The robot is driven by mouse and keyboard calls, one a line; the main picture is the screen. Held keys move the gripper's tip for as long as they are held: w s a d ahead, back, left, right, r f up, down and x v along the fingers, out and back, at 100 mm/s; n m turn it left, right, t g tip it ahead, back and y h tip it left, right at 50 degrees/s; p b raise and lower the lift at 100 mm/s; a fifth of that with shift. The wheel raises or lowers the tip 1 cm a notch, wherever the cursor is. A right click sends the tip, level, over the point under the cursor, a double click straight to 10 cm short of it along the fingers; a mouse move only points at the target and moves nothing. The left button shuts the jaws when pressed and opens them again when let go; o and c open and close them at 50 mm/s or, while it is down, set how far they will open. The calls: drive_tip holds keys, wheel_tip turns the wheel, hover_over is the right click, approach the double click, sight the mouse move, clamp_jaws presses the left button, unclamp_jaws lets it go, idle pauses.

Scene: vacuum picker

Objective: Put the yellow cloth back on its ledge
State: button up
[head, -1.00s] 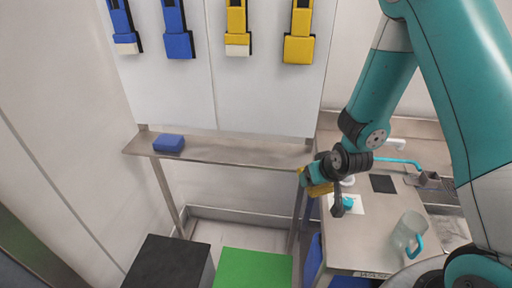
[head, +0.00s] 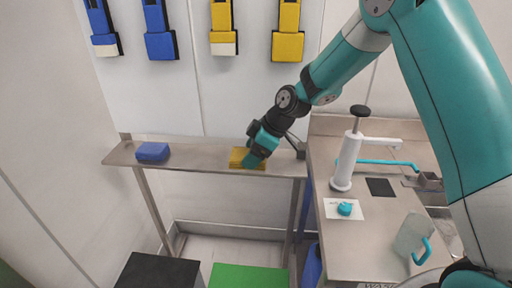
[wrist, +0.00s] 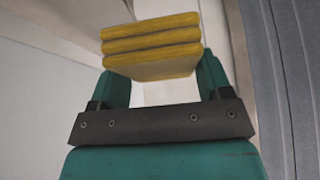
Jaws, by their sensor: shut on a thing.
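The yellow cloth (head: 239,157) is a folded stack at the right part of the steel ledge (head: 205,158). My gripper (head: 256,156) is shut on it, with the arm reaching in from the right. In the wrist view the yellow cloth (wrist: 152,46) shows several folded layers between the two teal fingers of my gripper (wrist: 158,75). In the head view the cloth is at the height of the ledge top; I cannot tell whether it touches the surface.
A blue cloth (head: 152,151) lies on the ledge's left part. The ledge between the cloths is clear. To the right, a steel counter (head: 345,240) holds a white pump (head: 347,160) and a clear jug (head: 410,236). Blue and yellow tools hang above.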

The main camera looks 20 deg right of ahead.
drive_tip(key=w+d+f+p, duration=0.1)
drive_tip(key=w, duration=0.2)
drive_tip(key=w+d+p, duration=0.1)
drive_tip(key=w+p, duration=0.1)
drive_tip(key=w, duration=0.1)
drive_tip(key=w+d+f+p, duration=0.1)
drive_tip(key=w, duration=0.2)
drive_tip(key=shift+d+f+p, duration=0.3)
drive_tip(key=shift+d+p, duration=0.05)
wheel_tip(320, 180, down, 3)
drive_tip(key=shift+s+f+p, duration=0.1)
drive_tip(key=shift+p, duration=0.8)
drive_tip(key=shift+w+f+p, duration=0.2)
drive_tip(key=shift+f+p, duration=0.3)
drive_tip(key=shift+p, duration=0.1)
drive_tip(key=shift+d+f, duration=0.1)
drive_tip(key=shift+f, duration=0.05)
drive_tip(key=shift+f+b, duration=0.1)
drive_tip(key=shift+b, duration=0.2)
drive_tip(key=o, duration=0.8)
